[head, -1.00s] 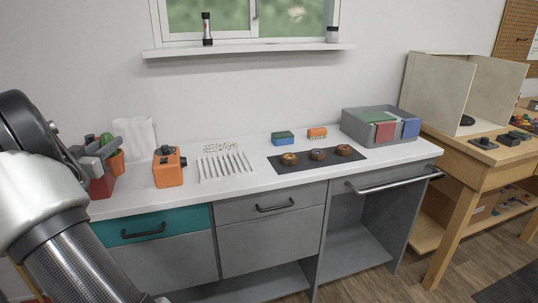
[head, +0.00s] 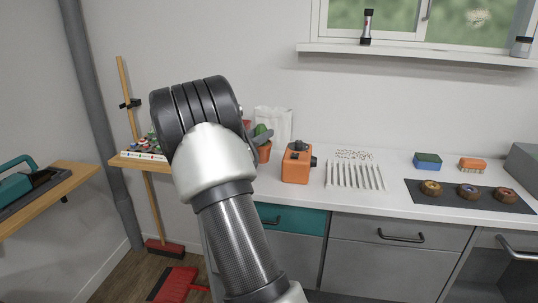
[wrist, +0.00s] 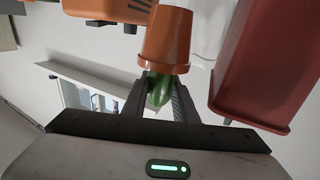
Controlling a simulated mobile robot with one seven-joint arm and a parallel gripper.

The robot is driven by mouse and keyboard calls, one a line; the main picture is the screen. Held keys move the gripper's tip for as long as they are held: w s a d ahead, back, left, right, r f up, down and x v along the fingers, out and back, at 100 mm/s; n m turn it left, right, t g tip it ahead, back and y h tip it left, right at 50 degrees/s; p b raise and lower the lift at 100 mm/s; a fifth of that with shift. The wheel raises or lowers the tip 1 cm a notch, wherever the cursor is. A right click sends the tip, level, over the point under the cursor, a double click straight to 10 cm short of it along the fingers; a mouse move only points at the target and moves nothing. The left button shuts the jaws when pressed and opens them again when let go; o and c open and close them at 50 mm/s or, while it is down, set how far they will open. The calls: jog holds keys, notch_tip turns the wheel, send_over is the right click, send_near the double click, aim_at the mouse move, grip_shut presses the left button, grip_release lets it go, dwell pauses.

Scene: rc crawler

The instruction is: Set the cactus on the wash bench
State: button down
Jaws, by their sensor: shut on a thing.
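The cactus is a green plant in a terracotta pot. In the head view the green cactus (head: 262,130) and its pot (head: 265,153) show just right of my arm, at the left end of the white-topped bench (head: 410,200), which I take for the wash bench. In the wrist view the jaws of my gripper (wrist: 159,98) are closed on the green cactus (wrist: 160,88), with the pot (wrist: 166,38) beyond it. My arm hides most of the gripper in the head view. I cannot tell whether the pot touches a surface.
An orange device (head: 296,165) stands right of the pot, with a white bag (head: 273,122) behind. A red container (wrist: 262,65) is close beside the pot. A white rack (head: 355,176), sponge (head: 428,161), brush (head: 472,165) and mat with rings (head: 450,203) occupy the bench top.

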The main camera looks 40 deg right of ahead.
aim_at(261, 151)
notch_tip(261, 151, down, 6)
jog(key=shift+r+b, duration=0.1)
jog(key=shift+b, duration=0.65)
jog(key=c, duration=1.4)
grip_release()
jog(key=shift+f, duration=0.2)
